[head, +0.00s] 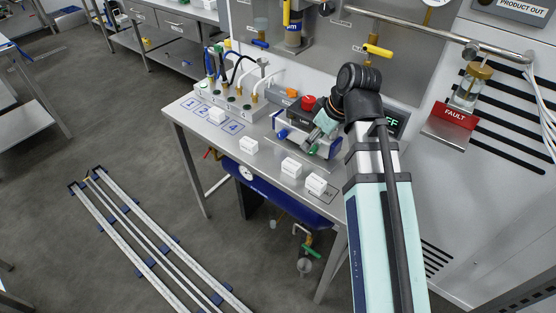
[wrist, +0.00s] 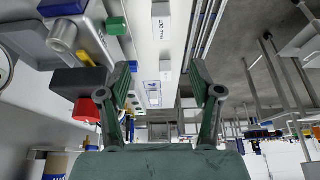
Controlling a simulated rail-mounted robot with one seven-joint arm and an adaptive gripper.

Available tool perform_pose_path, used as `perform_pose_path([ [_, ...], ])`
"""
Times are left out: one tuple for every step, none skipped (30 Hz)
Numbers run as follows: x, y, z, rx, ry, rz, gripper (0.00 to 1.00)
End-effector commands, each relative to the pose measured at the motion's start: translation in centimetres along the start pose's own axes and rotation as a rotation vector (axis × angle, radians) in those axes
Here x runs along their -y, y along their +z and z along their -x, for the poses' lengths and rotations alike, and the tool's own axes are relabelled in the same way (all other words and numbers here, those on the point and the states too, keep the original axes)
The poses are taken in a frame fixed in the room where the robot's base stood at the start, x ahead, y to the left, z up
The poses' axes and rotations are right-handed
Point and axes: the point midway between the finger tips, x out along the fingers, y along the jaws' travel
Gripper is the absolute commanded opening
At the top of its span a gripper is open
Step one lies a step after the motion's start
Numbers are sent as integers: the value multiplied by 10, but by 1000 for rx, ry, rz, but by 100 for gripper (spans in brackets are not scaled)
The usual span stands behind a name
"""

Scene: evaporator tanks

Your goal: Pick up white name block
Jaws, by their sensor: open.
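Several white name blocks stand apart on the steel table in the head view: one at the numbered squares (head: 217,116), one mid-table (head: 249,146), and two near the front right edge, (head: 291,168) and (head: 316,184). Their lettering is too small to read there. In the wrist view a white block (wrist: 161,20) reads "FEED OUT"; another white block (wrist: 165,70) shows farther off between the fingers. My gripper (wrist: 160,75) is open and empty. In the head view it is partly hidden by my arm, over the device at the table's back.
The steel table (head: 272,174) has blue numbered squares (head: 232,127) at its left. A device with a red button (head: 308,103) stands close to my gripper. A valve rack (head: 228,98) with cables is behind the squares. Clear tabletop lies between the blocks.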

Motion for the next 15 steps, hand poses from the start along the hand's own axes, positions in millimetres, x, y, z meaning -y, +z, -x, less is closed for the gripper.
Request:
perform_pose_path([
  [1, 0, -1, 0, -1, 5, 65],
  [1, 0, -2, 0, -2, 6, 65],
  [1, 0, -6, 0, -3, 6, 65],
  [1, 0, -9, 1, -3, 6, 65],
  [1, 0, -12, 0, -3, 6, 65],
  [2, 0, -18, 0, -3, 6, 65],
  [2, 0, -22, 1, -4, 5, 65],
  [2, 0, -26, 1, -4, 5, 65],
  [1, 0, -32, 1, -3, 5, 65],
  [1, 0, -37, 2, -4, 4, 65],
  [1, 0, -41, 1, -3, 4, 65],
  [2, 0, -47, 1, -3, 5, 65],
  [2, 0, -51, 2, -4, 5, 65],
  [1, -1, -56, 1, -3, 5, 65],
  [1, -1, -61, 1, -3, 5, 65],
])
